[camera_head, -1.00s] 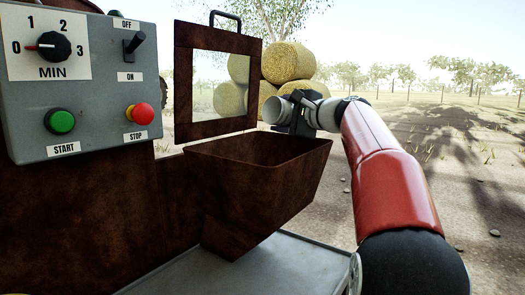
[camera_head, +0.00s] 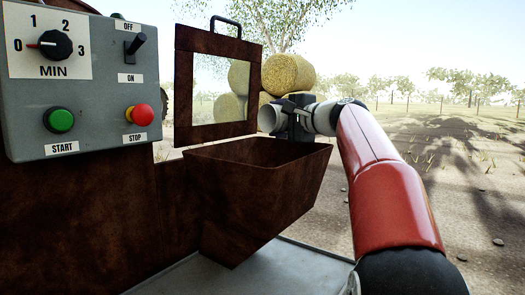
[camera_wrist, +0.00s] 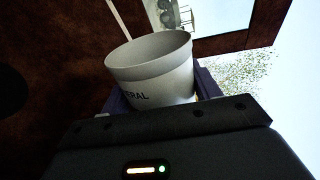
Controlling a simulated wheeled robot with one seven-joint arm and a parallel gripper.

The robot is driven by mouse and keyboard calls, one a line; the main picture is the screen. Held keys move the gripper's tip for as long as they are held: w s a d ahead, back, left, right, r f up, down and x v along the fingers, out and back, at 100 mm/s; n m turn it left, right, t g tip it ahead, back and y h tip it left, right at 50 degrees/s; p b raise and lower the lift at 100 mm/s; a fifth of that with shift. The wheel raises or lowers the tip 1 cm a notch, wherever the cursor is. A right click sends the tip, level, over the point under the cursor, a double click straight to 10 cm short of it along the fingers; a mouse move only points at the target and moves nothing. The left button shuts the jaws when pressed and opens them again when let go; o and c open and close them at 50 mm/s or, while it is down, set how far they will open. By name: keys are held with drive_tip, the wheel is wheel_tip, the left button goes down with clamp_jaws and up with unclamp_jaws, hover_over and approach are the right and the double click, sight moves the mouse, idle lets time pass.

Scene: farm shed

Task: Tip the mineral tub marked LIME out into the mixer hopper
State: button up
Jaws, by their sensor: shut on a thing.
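My gripper (camera_head: 289,121) is shut on a white tub (camera_head: 270,119), just above the open top of the rusty brown mixer hopper (camera_head: 258,195). The tub lies on its side with its mouth toward the left in the head view. In the wrist view the tub (camera_wrist: 160,85) sits between the dark fingers of my gripper (camera_wrist: 155,92). Its label shows only "ERAL"; the word LIME is not visible. The inner wall looks pale, and I cannot tell what is inside. No material is seen falling.
A hinged brown lid frame (camera_head: 213,135) with a window and handle stands raised behind the hopper. A grey control box (camera_head: 95,95) with a dial, switch and buttons is at the left. Round bales (camera_head: 288,73) stand outdoors behind.

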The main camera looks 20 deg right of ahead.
sight(266, 112)
drive_tip(key=shift+s+a+r+n+b, duration=0.1)
drive_tip(key=shift+a+r+n+b, duration=0.2)
drive_tip(key=shift+n, duration=0.4)
drive_tip(key=shift+s+a+r+n+b, duration=0.1)
drive_tip(key=shift+a+r+n+b, duration=0.2)
drive_tip(key=shift+n, duration=0.4)
idle(0.7)
drive_tip(key=shift+s+a+r+n+h+b, duration=0.15)
drive_tip(key=shift+a+n+b, duration=0.25)
drive_tip(key=shift+n, duration=0.35)
drive_tip(key=shift+s+a+r+n+h+b, duration=0.15)
drive_tip(key=shift+n+b, duration=0.3)
drive_tip(key=shift+n, duration=0.3)
idle(1.0)
drive_tip(key=shift+w, duration=0.1)
